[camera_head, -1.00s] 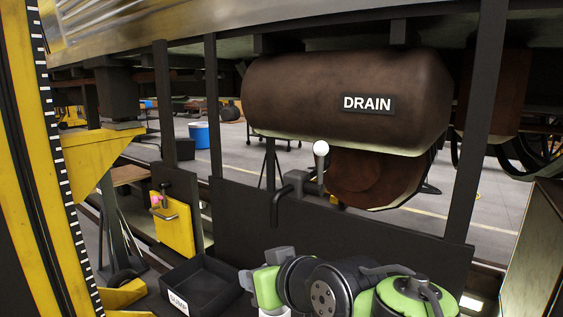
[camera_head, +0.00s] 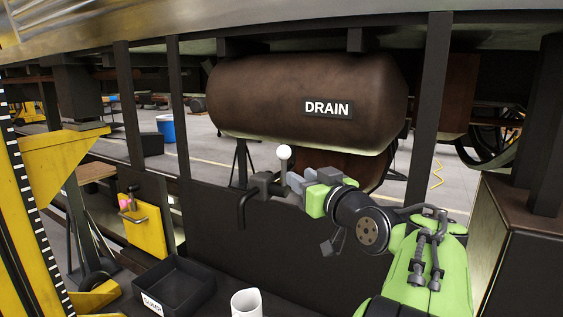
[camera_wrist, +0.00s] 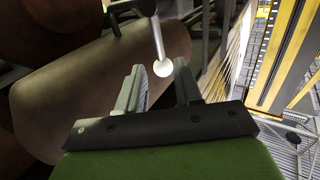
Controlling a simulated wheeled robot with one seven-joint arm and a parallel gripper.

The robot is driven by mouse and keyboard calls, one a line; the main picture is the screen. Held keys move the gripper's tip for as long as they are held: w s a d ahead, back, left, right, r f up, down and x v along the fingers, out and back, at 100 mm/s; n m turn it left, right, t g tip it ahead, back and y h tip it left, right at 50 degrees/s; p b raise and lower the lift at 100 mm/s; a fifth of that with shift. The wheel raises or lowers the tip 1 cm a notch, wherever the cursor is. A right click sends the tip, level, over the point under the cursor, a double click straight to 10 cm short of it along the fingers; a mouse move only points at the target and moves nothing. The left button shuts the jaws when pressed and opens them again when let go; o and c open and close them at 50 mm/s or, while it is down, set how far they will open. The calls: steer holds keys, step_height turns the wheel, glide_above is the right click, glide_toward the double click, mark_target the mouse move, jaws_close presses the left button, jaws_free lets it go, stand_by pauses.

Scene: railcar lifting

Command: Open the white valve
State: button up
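The white valve knob (camera_head: 284,152) tops a short grey lever that stands up from a dark pipe fitting (camera_head: 262,186) below the brown tank marked DRAIN (camera_head: 300,85). My gripper (camera_head: 299,180) is just right of the lever in the head view, with its fingers pointing left toward it. In the wrist view the white knob (camera_wrist: 163,68) sits ahead of the opening between the two fingers (camera_wrist: 163,84). The fingers are apart with nothing between them. I cannot tell from the head view whether a finger touches the lever.
A black bin (camera_head: 176,284) labelled DUMP sits on the floor at lower left, with a white cup (camera_head: 247,303) to its right. A dark panel (camera_head: 225,235) stands behind the arm. Upright posts flank the tank.

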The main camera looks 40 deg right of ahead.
mark_target(285, 167)
steer(key=p+x, duration=0.2)
steer(key=x, duration=0.7)
steer(key=shift+d, duration=0.1)
jaws_close()
